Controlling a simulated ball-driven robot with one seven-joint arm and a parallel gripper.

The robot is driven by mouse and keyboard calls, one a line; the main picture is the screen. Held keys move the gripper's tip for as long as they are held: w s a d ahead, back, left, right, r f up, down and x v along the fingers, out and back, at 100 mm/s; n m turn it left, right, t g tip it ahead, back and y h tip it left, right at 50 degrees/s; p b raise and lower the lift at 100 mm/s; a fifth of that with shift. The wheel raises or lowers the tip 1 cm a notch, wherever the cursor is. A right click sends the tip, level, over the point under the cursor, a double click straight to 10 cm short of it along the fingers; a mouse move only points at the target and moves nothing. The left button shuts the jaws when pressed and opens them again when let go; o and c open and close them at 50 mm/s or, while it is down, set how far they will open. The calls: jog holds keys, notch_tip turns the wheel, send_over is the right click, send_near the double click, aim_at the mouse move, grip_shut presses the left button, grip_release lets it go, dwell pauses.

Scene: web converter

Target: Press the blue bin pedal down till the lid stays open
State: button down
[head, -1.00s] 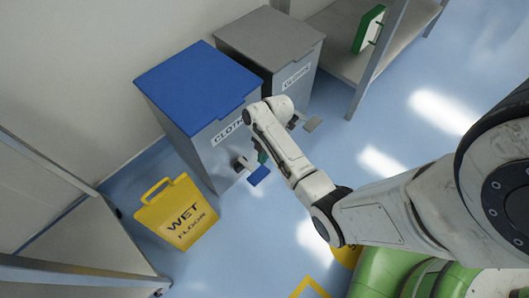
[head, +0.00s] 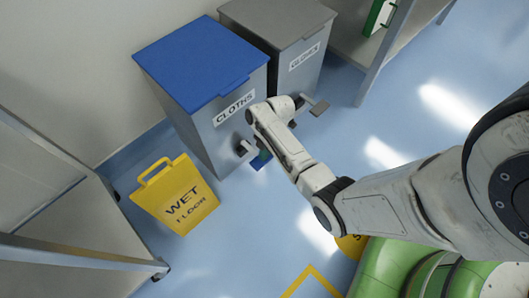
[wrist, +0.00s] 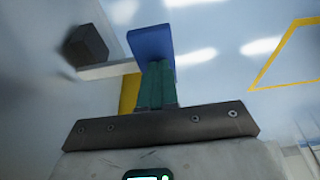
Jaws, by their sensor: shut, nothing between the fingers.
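The blue-lidded bin (head: 200,65), labelled CLOTHS, stands at the upper left of the head view with its lid shut. Its blue pedal (head: 259,166) sits low at the bin's front, mostly hidden by my gripper (head: 263,156). In the wrist view the pedal (wrist: 151,42) is at the fingertips of my gripper (wrist: 156,66), whose teal fingers are shut and empty. The fingertips overlap the pedal in that view; I cannot tell whether they touch. A dark block (wrist: 86,43) and a pale bar stand beside the pedal.
A grey-lidded bin (head: 283,22) with its own grey pedal (head: 319,107) stands close to the right. A yellow wet-floor sign (head: 176,196) is left of my gripper. A shelf unit (head: 375,55) stands at the upper right. Blue floor below is mostly clear.

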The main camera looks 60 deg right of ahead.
aim_at(269, 159)
jog(key=shift+f, duration=0.1)
jog(key=shift+s+a+f+t, duration=0.1)
jog(key=shift+s+f+t, duration=0.25)
jog(key=shift+f+t, duration=0.35)
jog(key=shift+s+f+t+b, duration=0.15)
jog(key=shift+f+t+b, duration=0.4)
jog(key=shift+f, duration=0.25)
notch_tip(269, 159, down, 2)
jog(key=shift+n+t+h+b, duration=0.3)
jog(key=shift+t+h+b, duration=0.2)
jog(key=shift+t+b, duration=0.35)
jog(key=shift+f, duration=0.15)
jog(key=shift+f+b, duration=0.35)
jog(key=shift+f, duration=0.1)
jog(key=shift+f, duration=0.1)
